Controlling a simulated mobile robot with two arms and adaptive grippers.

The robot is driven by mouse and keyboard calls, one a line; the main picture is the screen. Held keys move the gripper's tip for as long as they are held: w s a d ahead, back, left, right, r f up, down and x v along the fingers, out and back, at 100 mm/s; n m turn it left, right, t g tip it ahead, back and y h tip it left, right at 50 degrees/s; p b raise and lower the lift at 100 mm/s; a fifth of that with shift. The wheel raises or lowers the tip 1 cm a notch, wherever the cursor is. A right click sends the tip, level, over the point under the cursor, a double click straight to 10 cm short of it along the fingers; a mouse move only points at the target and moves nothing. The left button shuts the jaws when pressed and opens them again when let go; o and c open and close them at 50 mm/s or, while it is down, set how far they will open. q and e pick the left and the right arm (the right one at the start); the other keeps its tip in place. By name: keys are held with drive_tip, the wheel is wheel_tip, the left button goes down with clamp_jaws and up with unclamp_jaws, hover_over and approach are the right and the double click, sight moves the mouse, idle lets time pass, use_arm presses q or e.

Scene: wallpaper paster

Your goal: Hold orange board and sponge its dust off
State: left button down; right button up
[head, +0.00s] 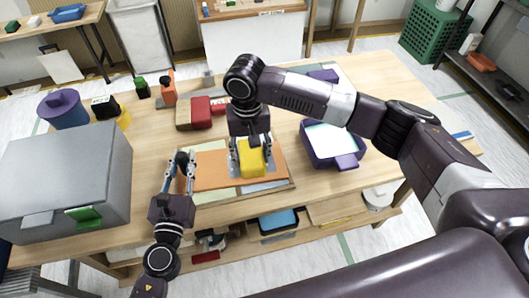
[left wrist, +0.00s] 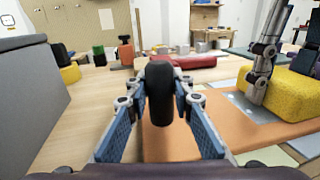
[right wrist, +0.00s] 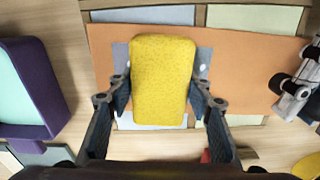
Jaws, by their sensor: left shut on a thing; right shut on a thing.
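The orange board (head: 211,170) lies flat on the wooden table, over pale green and grey panels. My right gripper (head: 250,158) is shut on the yellow sponge (right wrist: 163,80), which is on or just above the board's right part. A grey patch with white specks (right wrist: 204,63) shows on the board around the sponge; the sponge hides its middle. My left gripper (head: 182,172) is at the board's left end, with its fingers around a dark rounded upright piece (left wrist: 160,92). Whether that piece is fixed to the board cannot be told.
A purple tray (head: 331,141) with a pale inside stands right of the board. A large grey box (head: 62,170) stands at the left table edge.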

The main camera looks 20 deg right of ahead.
sight(228, 165)
use_arm(q)
drive_tip(key=shift+s+f, duration=0.1)
drive_tip(key=shift+f, duration=0.15)
use_arm(e)
drive_tip(key=a, duration=0.6)
drive_tip(key=shift+w+f, duration=0.1)
drive_tip(key=shift+w, duration=0.1)
drive_tip(key=shift+w+a+r, duration=0.1)
drive_tip(key=shift+a+r, duration=0.15)
drive_tip(key=shift+a, duration=0.05)
wheel_tip(228, 165, up, 8)
drive_tip(key=o, duration=0.7)
drive_tip(key=shift+d+f, duration=0.1)
drive_tip(key=shift+d, duration=0.05)
drive_tip(key=c, duration=0.6)
use_arm(q)
drive_tip(key=c, duration=1.6)
unclamp_jaws()
drive_tip(key=shift+r, duration=0.1)
use_arm(e)
drive_tip(key=shift+w, duration=0.1)
